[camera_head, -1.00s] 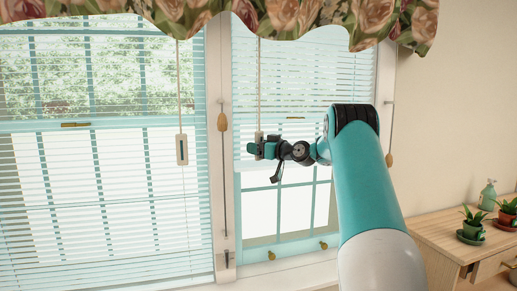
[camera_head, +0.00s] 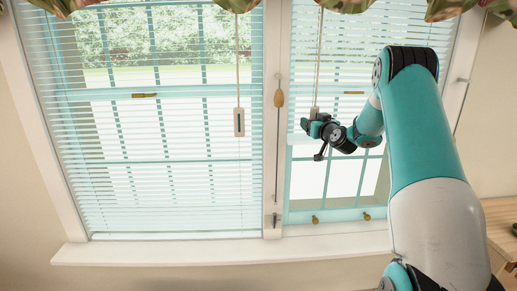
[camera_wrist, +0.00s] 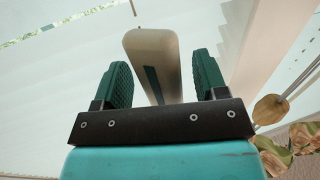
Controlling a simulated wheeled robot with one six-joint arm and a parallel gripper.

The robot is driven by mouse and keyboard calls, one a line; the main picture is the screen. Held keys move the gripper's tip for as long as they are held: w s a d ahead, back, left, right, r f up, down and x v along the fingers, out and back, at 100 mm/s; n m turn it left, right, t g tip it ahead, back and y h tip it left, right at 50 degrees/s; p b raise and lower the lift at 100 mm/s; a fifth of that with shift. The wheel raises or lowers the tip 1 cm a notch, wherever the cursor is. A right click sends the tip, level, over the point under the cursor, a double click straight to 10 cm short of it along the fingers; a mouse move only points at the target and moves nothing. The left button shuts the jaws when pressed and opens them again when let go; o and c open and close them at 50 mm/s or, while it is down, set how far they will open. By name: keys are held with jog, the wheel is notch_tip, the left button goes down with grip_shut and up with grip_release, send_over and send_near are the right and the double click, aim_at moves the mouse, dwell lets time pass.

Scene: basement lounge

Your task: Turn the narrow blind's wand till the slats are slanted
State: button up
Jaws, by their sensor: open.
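The narrow blind (camera_head: 334,62) hangs over the upper part of the right window; its slats show as thin lines, and their exact tilt is hard to tell. Its pale beige wand (camera_head: 319,55) hangs near its left side and ends in a flat handle (camera_head: 314,112). My gripper (camera_head: 309,124) is at that handle and hides its lower part in the head view. In the wrist view, the tapered handle (camera_wrist: 148,46), with a dark stripe, stands between the two open green fingers of my gripper (camera_wrist: 163,72). It looks closer to the left finger; contact cannot be told.
The wide blind (camera_head: 165,110) on the left has a similar wand handle (camera_head: 239,122). A cord with a wooden knob (camera_head: 279,97) hangs on the post between the windows, left of my gripper. The sill (camera_head: 170,250) is clear. A wooden cabinet (camera_head: 499,222) stands right.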

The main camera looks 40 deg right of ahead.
jog(key=shift+a+r+m+g+h+p, duration=0.15)
jog(key=shift+m+g+h+p, duration=0.5)
jog(key=shift+p, duration=2.25)
jog(key=shift+d+r+m+g+h+p, duration=0.2)
jog(key=shift+m+h+p, duration=0.7)
jog(key=shift+p, duration=2)
jog(key=shift+s+f+h, duration=0.1)
jog(key=shift+f+h, duration=0.25)
jog(key=shift+h, duration=0.1)
jog(key=b+v, duration=1.7)
jog(key=v, duration=0.1)
jog(key=w+a+f+n+g+y+b, duration=0.1)
jog(key=w+a+n+y, duration=0.1)
jog(key=a+y, duration=0.4)
jog(key=w+a+f+n+y+b, duration=0.1)
jog(key=a+n+y, duration=0.4)
jog(key=a, duration=1.1)
jog(key=shift+w+f+g+y, duration=0.35)
jog(key=shift+w+f+y, duration=0.05)
jog(key=shift+w, duration=0.4)
